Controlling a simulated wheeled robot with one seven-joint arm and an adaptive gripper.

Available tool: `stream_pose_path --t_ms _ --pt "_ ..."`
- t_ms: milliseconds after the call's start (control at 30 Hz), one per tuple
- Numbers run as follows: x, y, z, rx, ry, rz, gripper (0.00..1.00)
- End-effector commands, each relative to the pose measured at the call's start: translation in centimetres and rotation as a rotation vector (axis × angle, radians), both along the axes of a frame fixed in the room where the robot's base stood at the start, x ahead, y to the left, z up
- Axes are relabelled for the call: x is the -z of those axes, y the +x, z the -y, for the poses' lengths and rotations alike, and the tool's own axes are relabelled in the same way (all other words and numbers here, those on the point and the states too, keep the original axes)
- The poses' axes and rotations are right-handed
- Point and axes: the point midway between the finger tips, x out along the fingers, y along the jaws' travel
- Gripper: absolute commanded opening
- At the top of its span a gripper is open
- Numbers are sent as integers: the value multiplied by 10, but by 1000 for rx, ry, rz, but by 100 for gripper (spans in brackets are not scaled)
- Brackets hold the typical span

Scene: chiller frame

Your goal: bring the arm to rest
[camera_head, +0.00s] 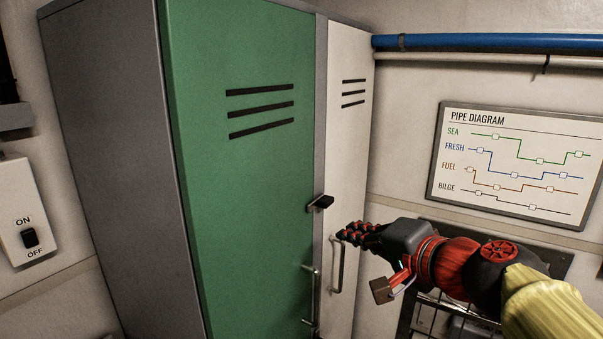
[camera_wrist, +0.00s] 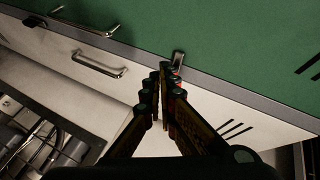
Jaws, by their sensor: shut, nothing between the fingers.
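My gripper (camera_head: 358,234) reaches in from the right in the head view, in front of the narrow white locker door (camera_head: 345,130). Its fingers point left, near the white door's handle (camera_head: 337,265). In the wrist view my gripper (camera_wrist: 164,70) has its fingers together with nothing between them. The fingertips overlap the grey strip between the doors there; whether they touch anything I cannot tell. My wrist and forearm, with a yellow sleeve, stretch to the lower right of the head view.
A tall locker has a green door (camera_head: 240,180) with a handle (camera_head: 311,295). A black latch (camera_head: 321,203) sticks out between the doors. A pipe diagram board (camera_head: 520,165) hangs right, under a blue pipe (camera_head: 490,41). An ON/OFF switch (camera_head: 30,238) is at left.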

Motion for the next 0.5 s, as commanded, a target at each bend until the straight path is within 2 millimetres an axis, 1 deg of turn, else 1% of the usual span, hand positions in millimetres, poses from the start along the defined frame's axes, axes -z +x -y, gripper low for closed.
stream_pose_path --t_ms 33,67,100,167,200,267,300,367,400,500 --pt "25 -16 -3 -41 -87 -41 0" --pt "40 -25 -4 -67 -140 -67 0" --pt "60 -39 -4 -99 -211 -102 0" --pt "89 -60 -2 -149 -319 -156 0" --pt "109 -75 1 -182 -392 -193 0" --pt "136 -98 9 -230 -502 -247 0" --pt "152 -114 16 -259 -574 -282 0" --pt "174 -137 28 -302 -682 -333 0" --pt "186 -152 37 -327 -751 -364 0" --pt "210 -183 60 -378 -903 -426 0"
